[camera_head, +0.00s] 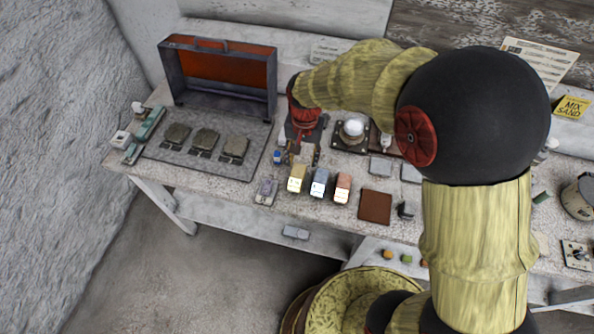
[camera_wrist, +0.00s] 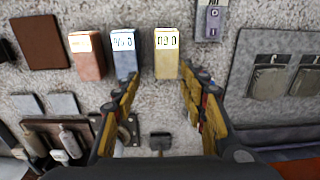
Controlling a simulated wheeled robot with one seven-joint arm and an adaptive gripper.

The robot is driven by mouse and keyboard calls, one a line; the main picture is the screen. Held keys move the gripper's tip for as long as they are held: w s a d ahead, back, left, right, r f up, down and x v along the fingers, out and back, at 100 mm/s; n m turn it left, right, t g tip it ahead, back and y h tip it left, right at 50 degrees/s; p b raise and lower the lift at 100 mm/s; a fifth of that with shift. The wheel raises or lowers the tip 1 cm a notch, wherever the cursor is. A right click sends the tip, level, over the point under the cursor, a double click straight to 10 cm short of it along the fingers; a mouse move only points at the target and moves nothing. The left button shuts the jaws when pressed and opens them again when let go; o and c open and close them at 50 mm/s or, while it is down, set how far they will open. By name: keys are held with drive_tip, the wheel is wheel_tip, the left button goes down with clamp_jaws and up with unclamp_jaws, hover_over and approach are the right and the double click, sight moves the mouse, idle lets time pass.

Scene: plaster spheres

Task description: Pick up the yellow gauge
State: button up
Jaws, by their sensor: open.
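The yellow gauge (camera_head: 297,179) stands near the front edge of the workbench, at the left end of a row of three small box-shaped gauges. In the wrist view the yellow gauge (camera_wrist: 166,62) is at top centre, with a pale display face and dark markings. My gripper (camera_head: 301,153) is just behind the yellow gauge in the head view. In the wrist view my gripper (camera_wrist: 160,82) is open, its two fingers spread. The yellow gauge lies just beyond the fingertips, between their directions. Nothing is held between the fingers.
The blue gauge (camera_wrist: 124,54) is close beside the yellow one, and the red gauge (camera_wrist: 87,56) is past it. A small purple-grey device (camera_head: 266,190) lies on the other side. A brown square pad (camera_head: 375,207) and an open metal case (camera_head: 218,76) are also on the bench.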

hover_over(297, 175)
wheel_tip(297, 175, down, 4)
drive_tip(key=shift+w+d+f, duration=0.15)
drive_tip(key=shift+f, duration=0.1)
drive_tip(key=shift+f+b, duration=0.8)
drive_tip(key=shift+f, duration=2.15)
drive_tip(key=shift+f, duration=0.25)
drive_tip(key=c, duration=0.3)
drive_tip(key=c, duration=0.7)
drive_tip(key=shift+r, duration=0.1)
drive_tip(key=shift+c, duration=0.2)
